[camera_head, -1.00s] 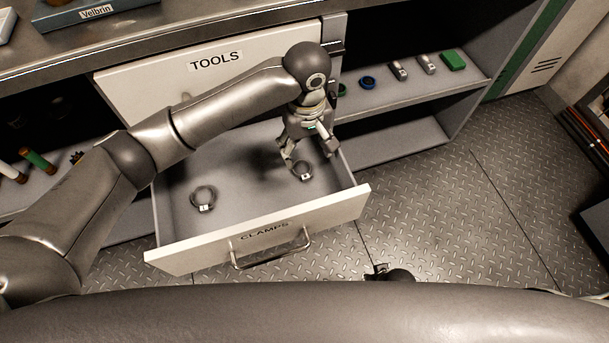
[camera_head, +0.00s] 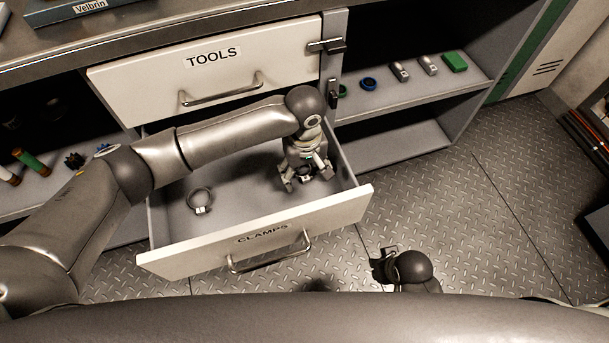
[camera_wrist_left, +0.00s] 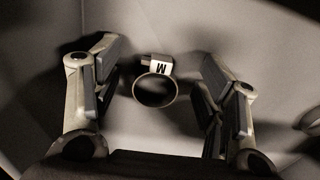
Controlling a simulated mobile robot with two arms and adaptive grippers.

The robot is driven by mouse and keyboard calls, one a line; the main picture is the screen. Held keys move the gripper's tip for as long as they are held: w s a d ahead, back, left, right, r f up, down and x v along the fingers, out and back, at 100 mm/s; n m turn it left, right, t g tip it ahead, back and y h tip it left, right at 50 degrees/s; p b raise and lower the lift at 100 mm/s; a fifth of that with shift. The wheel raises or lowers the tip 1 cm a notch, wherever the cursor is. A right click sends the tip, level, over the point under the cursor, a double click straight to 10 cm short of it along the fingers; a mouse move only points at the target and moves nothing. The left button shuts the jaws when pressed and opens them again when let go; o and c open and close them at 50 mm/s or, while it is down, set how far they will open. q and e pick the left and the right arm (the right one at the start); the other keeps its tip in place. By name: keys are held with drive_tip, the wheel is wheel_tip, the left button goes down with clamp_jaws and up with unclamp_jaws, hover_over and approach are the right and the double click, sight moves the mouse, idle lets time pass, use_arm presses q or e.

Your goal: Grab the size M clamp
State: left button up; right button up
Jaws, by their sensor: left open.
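The size M clamp is a ring with a small block marked M. In the left wrist view the clamp (camera_wrist_left: 155,90) lies on the drawer floor between my spread fingers, with a gap on both sides. My left gripper (camera_head: 305,185) is open and reaches down into the right part of the open CLAMPS drawer (camera_head: 200,247). It largely hides the M clamp in the head view. My left gripper (camera_wrist_left: 160,100) holds nothing. A second ring clamp (camera_head: 199,201) lies at the drawer's left; its mark is too small to read. My right gripper (camera_head: 384,264) shows small and dark near the bottom.
The shut TOOLS drawer (camera_head: 215,80) is just above the open one. The right shelf (camera_head: 420,90) holds a blue ring, two metal pieces and a green block. The drawer's side walls and front panel stand close around my left gripper. The floor (camera_head: 480,220) to the right is clear.

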use_arm(q)
drive_tip(key=shift+f, duration=0.1)
drive_tip(key=c, duration=0.9)
drive_tip(key=shift+c, duration=0.2)
